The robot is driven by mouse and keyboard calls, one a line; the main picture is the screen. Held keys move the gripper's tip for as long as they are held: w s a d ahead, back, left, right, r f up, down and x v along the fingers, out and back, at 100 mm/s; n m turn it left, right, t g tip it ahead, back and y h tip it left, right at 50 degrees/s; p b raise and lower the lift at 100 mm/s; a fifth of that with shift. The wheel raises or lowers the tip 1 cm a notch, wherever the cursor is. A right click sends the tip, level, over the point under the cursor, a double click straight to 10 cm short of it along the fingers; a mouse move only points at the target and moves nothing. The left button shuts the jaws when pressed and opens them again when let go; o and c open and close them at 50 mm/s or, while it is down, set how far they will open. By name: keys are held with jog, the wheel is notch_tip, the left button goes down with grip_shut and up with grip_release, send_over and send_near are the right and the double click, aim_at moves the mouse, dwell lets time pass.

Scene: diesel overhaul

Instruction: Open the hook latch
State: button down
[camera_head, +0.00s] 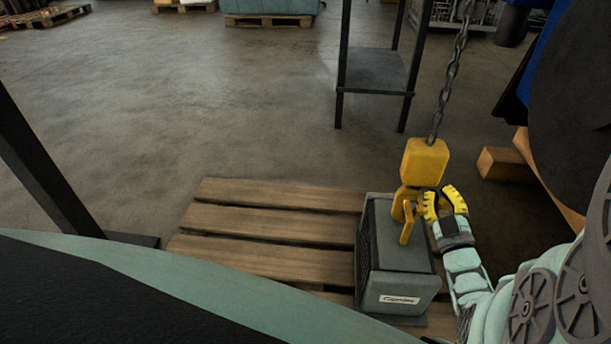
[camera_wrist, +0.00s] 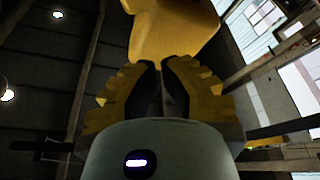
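A yellow hook block (camera_head: 425,160) hangs on a chain above a grey box. Its yellow hook (camera_head: 398,206) reaches down to the box top, with a yellow lever-like piece (camera_head: 407,224), perhaps the latch, slanting down in front. My gripper (camera_head: 438,194), with yellow ribbed fingers, is just right of the hook, close to it. The fingers show a gap between them, and I see nothing clearly held. In the wrist view my gripper (camera_wrist: 159,64) points toward the yellow block (camera_wrist: 170,30), which fills the top middle. The latch is not clearly visible there, and contact cannot be told.
The grey box (camera_head: 400,272) stands on a wooden pallet (camera_head: 270,222). The chain (camera_head: 452,75) rises from the block. A dark stand (camera_head: 375,70) is behind. A wooden block (camera_head: 503,164) and a large dark round thing (camera_head: 570,90) are at right.

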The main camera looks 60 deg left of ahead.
jog(key=v, duration=0.8)
jog(key=shift+w+d, duration=0.15)
jog(key=shift+d, duration=0.05)
